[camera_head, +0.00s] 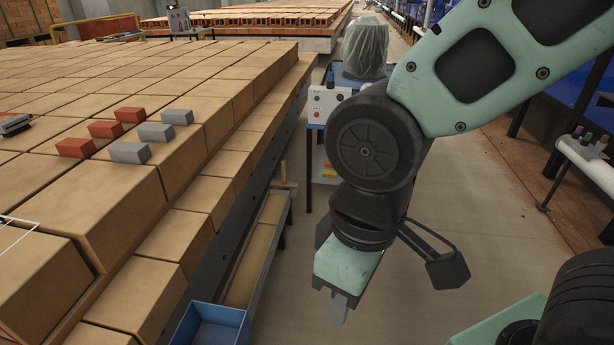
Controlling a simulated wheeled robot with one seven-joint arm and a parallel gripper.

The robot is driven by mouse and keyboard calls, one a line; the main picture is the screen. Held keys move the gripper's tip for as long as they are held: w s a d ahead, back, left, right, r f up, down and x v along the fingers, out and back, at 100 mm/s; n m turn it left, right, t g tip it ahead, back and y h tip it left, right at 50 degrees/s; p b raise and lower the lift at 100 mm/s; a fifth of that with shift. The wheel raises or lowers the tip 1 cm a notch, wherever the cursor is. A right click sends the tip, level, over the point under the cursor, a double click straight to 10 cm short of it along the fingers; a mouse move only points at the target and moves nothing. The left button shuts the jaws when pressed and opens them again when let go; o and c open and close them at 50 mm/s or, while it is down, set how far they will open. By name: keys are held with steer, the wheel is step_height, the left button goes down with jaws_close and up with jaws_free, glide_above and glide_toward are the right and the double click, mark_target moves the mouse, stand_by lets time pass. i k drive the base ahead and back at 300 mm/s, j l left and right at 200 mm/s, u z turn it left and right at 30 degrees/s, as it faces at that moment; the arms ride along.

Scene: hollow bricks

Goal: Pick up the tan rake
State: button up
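A small tan, T-shaped piece (284,176) stands up at the far end of the long trough beside the brick stack; it looks like the rake, but it is too small to be sure. My gripper (338,308) hangs over the floor to the right of the trough, pointing down and well apart from the tan piece. Its fingers overlap in this view, so I cannot tell whether they are open or shut. I see nothing held below them.
The tan-lined trough (252,262) runs along the stack of tan bricks (130,205), with a blue bin (213,328) at its near end. Red bricks (103,129) and grey bricks (155,132) lie on top. A control box (330,105) stands beyond. The aisle floor (505,230) is clear.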

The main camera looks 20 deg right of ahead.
mark_target(284, 185)
steer(key=i+l+z, duration=0.25)
steer(key=i, duration=0.35)
steer(key=i+z, duration=0.3)
steer(key=i, duration=0.3)
steer(key=i+u, duration=0.35)
steer(key=i+l+u, duration=0.2)
steer(key=i+u, duration=0.15)
steer(key=i+l+u, duration=0.6)
steer(key=i, duration=0.15)
steer(key=i+l+u, duration=0.1)
steer(key=i+u, duration=0.15)
steer(key=i, duration=0.15)
